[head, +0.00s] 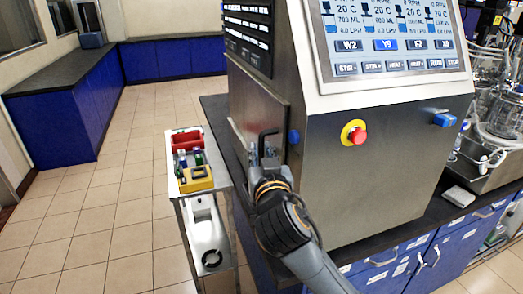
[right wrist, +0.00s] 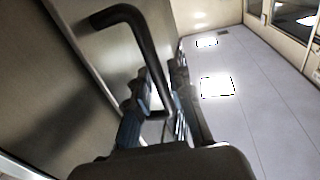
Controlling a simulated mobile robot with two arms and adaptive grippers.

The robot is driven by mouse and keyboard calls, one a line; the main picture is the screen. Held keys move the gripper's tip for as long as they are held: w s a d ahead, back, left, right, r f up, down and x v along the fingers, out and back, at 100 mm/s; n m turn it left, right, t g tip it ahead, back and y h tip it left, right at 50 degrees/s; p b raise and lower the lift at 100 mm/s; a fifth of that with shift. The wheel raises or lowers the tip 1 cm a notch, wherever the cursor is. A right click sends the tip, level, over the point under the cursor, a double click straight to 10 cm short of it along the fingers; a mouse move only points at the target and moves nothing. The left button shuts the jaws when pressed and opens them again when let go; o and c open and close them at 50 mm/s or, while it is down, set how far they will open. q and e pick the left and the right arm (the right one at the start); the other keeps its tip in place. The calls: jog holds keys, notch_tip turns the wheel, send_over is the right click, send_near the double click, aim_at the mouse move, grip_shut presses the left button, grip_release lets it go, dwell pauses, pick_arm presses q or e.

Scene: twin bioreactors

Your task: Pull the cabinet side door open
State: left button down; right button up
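The steel cabinet (head: 370,165) stands on a dark counter, and its side door (head: 258,108) faces left. The door looks shut or nearly so. It has a black bent bar handle (head: 264,134), which also shows large in the right wrist view (right wrist: 138,36). My right gripper (head: 261,153) is at the handle. In the right wrist view its fingers (right wrist: 163,105) stand on both sides of the handle's bar, close to it. I cannot tell whether they press on it. The handle's lower end is partly hidden by the fingers. My left gripper is not in view.
A red stop button (head: 358,136) is on the cabinet's front. Tiled floor (head: 120,190) lies open farther left.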

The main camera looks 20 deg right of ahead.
grip_shut()
jog(key=shift+w, duration=0.1)
